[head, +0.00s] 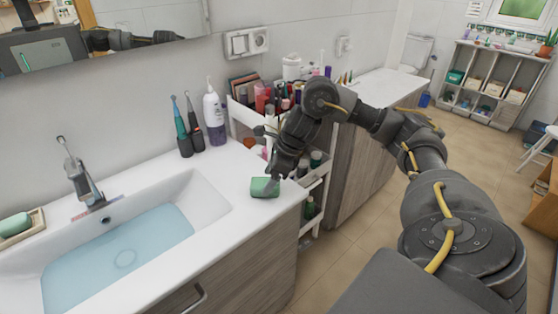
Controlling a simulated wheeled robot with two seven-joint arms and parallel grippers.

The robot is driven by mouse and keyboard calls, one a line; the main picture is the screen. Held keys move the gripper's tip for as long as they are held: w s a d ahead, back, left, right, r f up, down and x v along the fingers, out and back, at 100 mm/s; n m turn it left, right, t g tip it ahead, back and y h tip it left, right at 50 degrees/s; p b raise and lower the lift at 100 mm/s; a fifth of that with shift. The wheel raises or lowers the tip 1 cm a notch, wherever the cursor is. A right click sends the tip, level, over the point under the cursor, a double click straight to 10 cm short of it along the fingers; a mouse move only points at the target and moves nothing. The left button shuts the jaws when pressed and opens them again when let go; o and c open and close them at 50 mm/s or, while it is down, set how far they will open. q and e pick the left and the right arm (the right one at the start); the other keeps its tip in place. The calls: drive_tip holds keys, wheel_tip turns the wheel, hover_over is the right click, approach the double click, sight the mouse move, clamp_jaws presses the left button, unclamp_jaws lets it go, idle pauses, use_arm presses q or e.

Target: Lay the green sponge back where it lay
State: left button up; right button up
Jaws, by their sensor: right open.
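The green sponge (264,187) rests on the white counter (236,214), to the right of the sink basin and near the counter's right end. My right gripper (275,178) points down at the sponge and is open. Its fingertips are at the sponge's upper right side; I cannot tell whether they touch it. The gripper hides a little of the counter behind the sponge. My left gripper is not in view.
A sink (120,245) with water takes up the left. A green bar lies in a wooden dish (37,222). Electric toothbrushes (184,140) and a white bottle (214,115) stand at the wall. A cosmetics cart (240,113) full of bottles stands right behind my gripper.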

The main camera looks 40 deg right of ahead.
drive_tip(key=p+v, duration=0.2)
drive_tip(key=v, duration=0.8)
